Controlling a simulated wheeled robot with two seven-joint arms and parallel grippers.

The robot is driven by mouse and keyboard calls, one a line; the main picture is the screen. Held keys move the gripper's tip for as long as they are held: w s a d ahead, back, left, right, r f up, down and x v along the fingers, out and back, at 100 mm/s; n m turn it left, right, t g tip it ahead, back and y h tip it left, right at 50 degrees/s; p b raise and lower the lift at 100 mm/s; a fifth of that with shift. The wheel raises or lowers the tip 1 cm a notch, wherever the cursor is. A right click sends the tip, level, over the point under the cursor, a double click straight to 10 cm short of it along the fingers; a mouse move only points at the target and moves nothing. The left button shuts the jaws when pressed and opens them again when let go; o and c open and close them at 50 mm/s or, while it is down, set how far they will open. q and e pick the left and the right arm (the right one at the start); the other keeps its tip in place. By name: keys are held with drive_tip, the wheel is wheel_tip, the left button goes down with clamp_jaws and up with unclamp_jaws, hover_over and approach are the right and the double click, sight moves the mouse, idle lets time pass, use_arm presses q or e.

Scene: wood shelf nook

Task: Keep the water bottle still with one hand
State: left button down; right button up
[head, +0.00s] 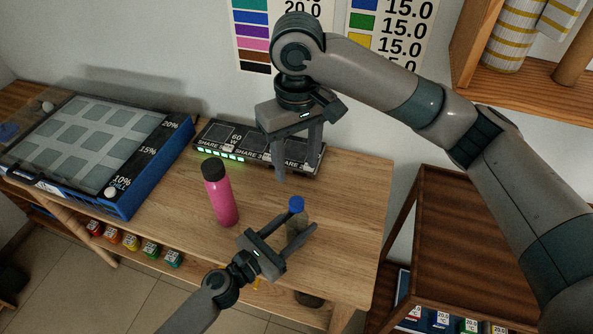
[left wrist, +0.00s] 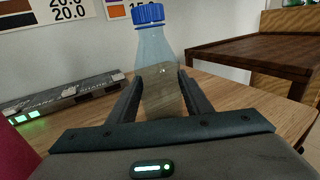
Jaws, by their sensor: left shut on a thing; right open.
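The water bottle (left wrist: 159,65) is clear with a blue cap and stands upright on the wooden table (head: 345,215). In the head view its blue cap (head: 296,204) shows between the fingers of my left gripper (head: 292,233). My left gripper is shut on the bottle's body; its two fingers also show on either side of the bottle in the left wrist view (left wrist: 160,95). My right gripper (head: 296,165) is open and empty, pointing down above the table behind the bottle, apart from it. The bottle's lower part is mostly hidden by my left gripper.
A pink bottle (head: 221,194) with a dark cap stands left of my left gripper. A dark strip device (head: 225,141) with green lights lies along the wall. A blue-sided panel box (head: 150,165) is at left. A dark brown shelf (head: 455,240) stands at right. The table's right part is clear.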

drive_tip(key=shift+r, duration=0.3)
use_arm(q)
drive_tip(key=c, duration=0.8)
unclamp_jaws()
drive_tip(key=shift+c, duration=0.2)
use_arm(e)
drive_tip(key=b, duration=0.6)
hover_over(296, 202)
wheel_tip(296, 202, down, 6)
drive_tip(key=shift+w+f, duration=0.1)
use_arm(q)
drive_tip(key=v, duration=1.7)
drive_tip(key=shift+a, duration=0.2)
use_arm(e)
drive_tip(key=shift+f, duration=0.15)
use_arm(q)
drive_tip(key=shift+s, duration=0.2)
